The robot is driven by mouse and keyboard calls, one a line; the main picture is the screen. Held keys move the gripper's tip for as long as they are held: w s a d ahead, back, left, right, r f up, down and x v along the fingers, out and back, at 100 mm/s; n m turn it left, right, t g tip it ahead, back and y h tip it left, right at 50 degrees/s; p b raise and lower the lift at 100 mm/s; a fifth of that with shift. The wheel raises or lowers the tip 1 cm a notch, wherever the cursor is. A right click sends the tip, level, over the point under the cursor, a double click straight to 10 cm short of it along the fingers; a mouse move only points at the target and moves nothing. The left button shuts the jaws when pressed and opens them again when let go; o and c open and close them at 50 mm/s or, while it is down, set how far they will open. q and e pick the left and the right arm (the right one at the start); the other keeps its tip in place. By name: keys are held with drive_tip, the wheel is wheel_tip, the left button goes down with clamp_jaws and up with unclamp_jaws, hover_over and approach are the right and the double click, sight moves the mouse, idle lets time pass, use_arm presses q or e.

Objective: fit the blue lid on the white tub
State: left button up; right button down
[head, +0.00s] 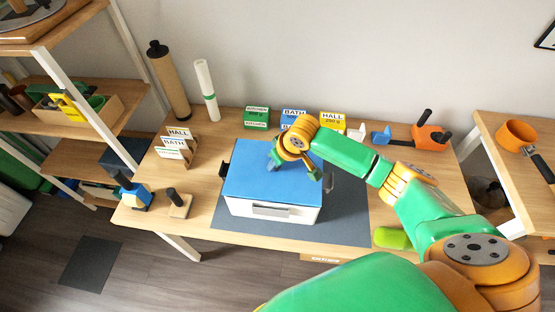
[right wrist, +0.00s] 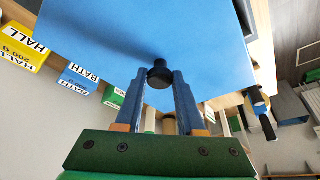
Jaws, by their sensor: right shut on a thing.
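The blue lid (head: 262,184) lies flat over the top of the white tub (head: 290,213), which stands on the dark grey mat. I cannot tell whether the lid is fully seated. My right gripper (head: 275,163) reaches down onto the lid from the right and back. In the right wrist view its fingers (right wrist: 161,85) are shut on the black knob (right wrist: 160,74) of the lid (right wrist: 140,30). The tub has a grey front handle (head: 272,211) and dark side clips (head: 225,170). My left gripper is not in view.
The grey mat (head: 345,225) has bare room right of the tub. Green, blue and yellow labelled boxes (head: 256,118) stand behind. A card holder (head: 175,148) and stamp-like tools (head: 180,204) are on the left, an orange tool (head: 430,136) at back right.

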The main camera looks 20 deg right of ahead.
drive_tip(key=shift+f+b, duration=0.3)
drive_tip(key=shift+f, duration=0.35)
idle(0.8)
drive_tip(key=shift+c, duration=0.6)
unclamp_jaws()
